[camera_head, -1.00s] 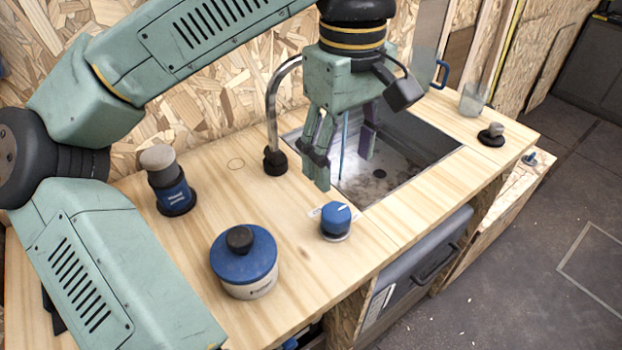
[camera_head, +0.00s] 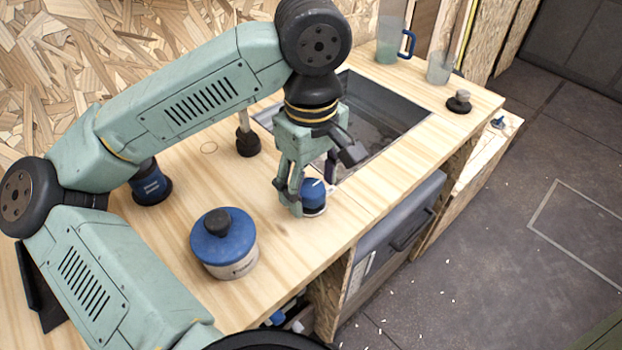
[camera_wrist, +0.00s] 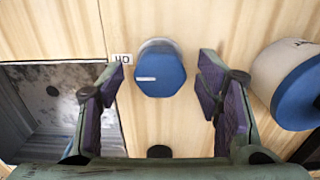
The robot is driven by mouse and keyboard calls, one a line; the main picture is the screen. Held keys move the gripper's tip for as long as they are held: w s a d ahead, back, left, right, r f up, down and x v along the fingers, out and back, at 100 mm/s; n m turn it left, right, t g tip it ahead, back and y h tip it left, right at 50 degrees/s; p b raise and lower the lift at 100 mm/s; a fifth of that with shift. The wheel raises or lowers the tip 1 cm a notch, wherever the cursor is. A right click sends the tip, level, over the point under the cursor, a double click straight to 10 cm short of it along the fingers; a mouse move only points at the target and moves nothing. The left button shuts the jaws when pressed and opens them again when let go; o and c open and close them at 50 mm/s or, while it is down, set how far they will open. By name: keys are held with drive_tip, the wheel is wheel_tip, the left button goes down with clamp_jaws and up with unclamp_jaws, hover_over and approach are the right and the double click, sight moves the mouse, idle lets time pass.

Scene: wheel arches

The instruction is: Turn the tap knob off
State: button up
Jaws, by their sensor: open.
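The tap knob (camera_head: 314,195) is a blue faceted cap with a white pointer line, on the wooden counter in front of the sink. In the wrist view the knob (camera_wrist: 160,75) sits between my spread fingers, with clear gaps on both sides. Its line points left, roughly toward a small white label (camera_wrist: 122,58) with dark lettering. My gripper (camera_head: 312,190) is open, pointing down over the knob; one finger partly hides it in the head view. The tap's base (camera_head: 247,142) stands behind; its spout is hidden by my arm, so I cannot see whether water runs.
A blue-lidded pot (camera_head: 223,245) stands left of the knob; its side (camera_wrist: 285,75) shows in the wrist view. A dark blue container (camera_head: 150,185) is farther left. The sink (camera_head: 400,112) lies behind. A jug (camera_head: 392,40) and a glass (camera_head: 440,66) stand at the back.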

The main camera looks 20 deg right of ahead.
drive_tip(key=c, duration=1.2)
drive_tip(key=shift+o, duration=0.2)
drive_tip(key=shift+b, duration=0.3)
drive_tip(key=n+b, duration=0.2)
drive_tip(key=b, duration=0.1)
drive_tip(key=shift+f+n, duration=0.2)
drive_tip(key=shift+n, duration=0.2)
drive_tip(key=n+b, duration=0.3)
drive_tip(key=n, duration=0.2)
drive_tip(key=shift+r+b, duration=0.1)
drive_tip(key=shift+b, duration=0.25)
drive_tip(key=n+b, duration=0.1)
drive_tip(key=n, duration=0.4)
drive_tip(key=shift+b, duration=0.4)
drive_tip(key=n+b, duration=0.1)
drive_tip(key=n, duration=0.4)
drive_tip(key=shift+r, duration=0.15)
